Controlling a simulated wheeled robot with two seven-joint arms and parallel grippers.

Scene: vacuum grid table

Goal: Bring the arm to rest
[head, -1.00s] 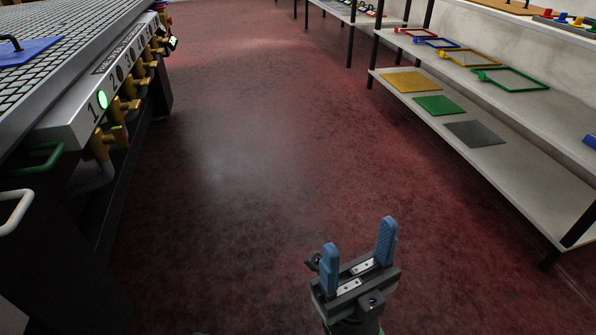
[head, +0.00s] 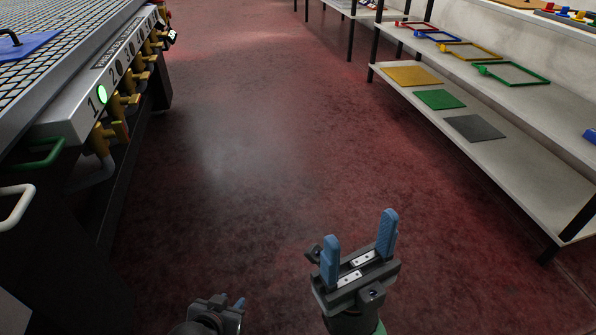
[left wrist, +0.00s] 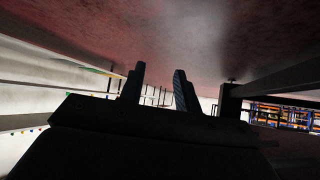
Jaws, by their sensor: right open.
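My right gripper (head: 360,228) is at the lower middle of the head view. Its two blue fingers stand wide apart with nothing between them, over bare floor. My left gripper (head: 230,302) shows at the bottom edge of the head view, left of the right one and partly cut off. In the left wrist view the two dark fingers of my left gripper (left wrist: 159,70) stand apart with an empty gap between them. Neither gripper touches anything that I can see.
The grid table (head: 62,55) with numbered yellow valves (head: 118,104) and handles stands at the left. A shelf unit (head: 530,170) with coloured frames and flat pads stands at the right. The red floor (head: 245,150) between them is clear.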

